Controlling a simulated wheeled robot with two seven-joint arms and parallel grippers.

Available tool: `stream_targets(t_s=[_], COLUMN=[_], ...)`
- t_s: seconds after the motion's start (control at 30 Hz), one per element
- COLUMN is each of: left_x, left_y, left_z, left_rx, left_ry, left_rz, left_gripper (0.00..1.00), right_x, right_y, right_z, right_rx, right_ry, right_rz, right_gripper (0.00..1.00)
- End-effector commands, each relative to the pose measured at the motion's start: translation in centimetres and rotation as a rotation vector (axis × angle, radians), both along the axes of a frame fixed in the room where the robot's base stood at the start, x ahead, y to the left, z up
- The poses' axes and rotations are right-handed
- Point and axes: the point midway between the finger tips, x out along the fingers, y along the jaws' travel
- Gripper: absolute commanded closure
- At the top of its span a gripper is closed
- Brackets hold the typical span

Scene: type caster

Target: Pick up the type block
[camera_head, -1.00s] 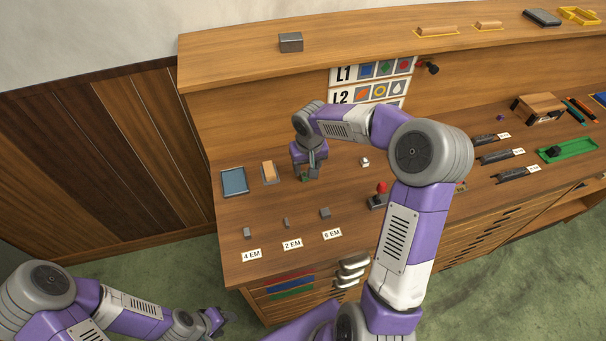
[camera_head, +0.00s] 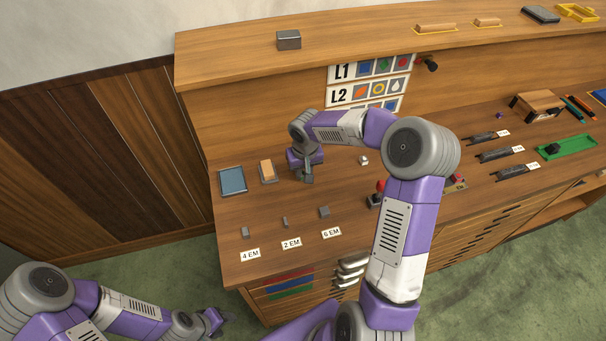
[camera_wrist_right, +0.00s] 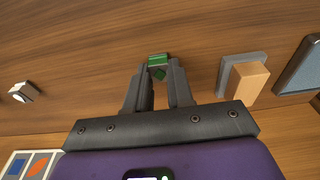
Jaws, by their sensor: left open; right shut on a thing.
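The type block (camera_wrist_right: 158,60) is small, with a green top and a green diamond-like mark, in the right wrist view. It sits between the fingertips of my right gripper (camera_wrist_right: 158,74), which is shut on it. In the head view the right gripper (camera_head: 307,179) points down over the desk, right of the wooden block on its grey pad; its fingers hide the type block there. I cannot tell whether the block touches the desk. My left gripper (camera_head: 218,322) is open and empty, low at the left, off the desk's front.
A wooden block (camera_head: 267,170) on a grey pad and a blue-grey tray (camera_head: 232,181) stand left of the right gripper. Small grey blocks (camera_head: 285,222) sit behind the EM labels. A red-knobbed device (camera_head: 377,196) stands to the right.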

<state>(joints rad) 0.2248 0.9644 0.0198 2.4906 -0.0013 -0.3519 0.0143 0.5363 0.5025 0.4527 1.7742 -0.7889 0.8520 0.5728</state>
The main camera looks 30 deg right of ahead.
Motion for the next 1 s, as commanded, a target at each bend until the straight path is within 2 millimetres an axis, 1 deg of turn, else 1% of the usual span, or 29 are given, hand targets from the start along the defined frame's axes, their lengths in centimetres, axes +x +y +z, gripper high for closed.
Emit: stream_targets(t_s=[0.17,0.27,0.37,0.5,0.6,0.7,0.83,1.0], left_x=[0.0,0.0,0.0,0.0,0.0,0.0,0.0,0.0], left_y=[0.0,0.0,0.0,0.0,0.0,0.0,0.0,0.0], left_z=[0.0,0.2,0.6,1.2,1.5,1.7,1.9,1.8], left_rx=[0.000,0.000,0.000,0.000,0.000,0.000,0.000,0.000], left_ry=[0.000,0.000,0.000,0.000,0.000,0.000,0.000,0.000], left_rz=[0.000,0.000,0.000,0.000,0.000,0.000,0.000,0.000], left_gripper=[0.48,0.48,0.48,0.48,0.48,0.48,0.48,0.48], right_x=[0.0,0.1,0.1,0.1,0.1,0.1,0.1,0.0], right_y=[0.0,0.0,0.0,0.0,0.0,0.0,0.0,0.0], right_z=[0.1,0.9,2.5,5.6,7.4,8.9,9.9,10.1], right_rx=[0.000,-0.002,-0.002,-0.002,-0.002,-0.002,-0.001,0.000], right_ry=[-0.001,-0.003,-0.006,-0.007,-0.005,-0.004,-0.002,-0.001], right_rz=[0.000,0.000,0.000,-0.001,-0.001,0.000,-0.001,-0.001], right_gripper=[1.00,1.00,1.00,1.00,1.00,1.00,1.00,1.00])
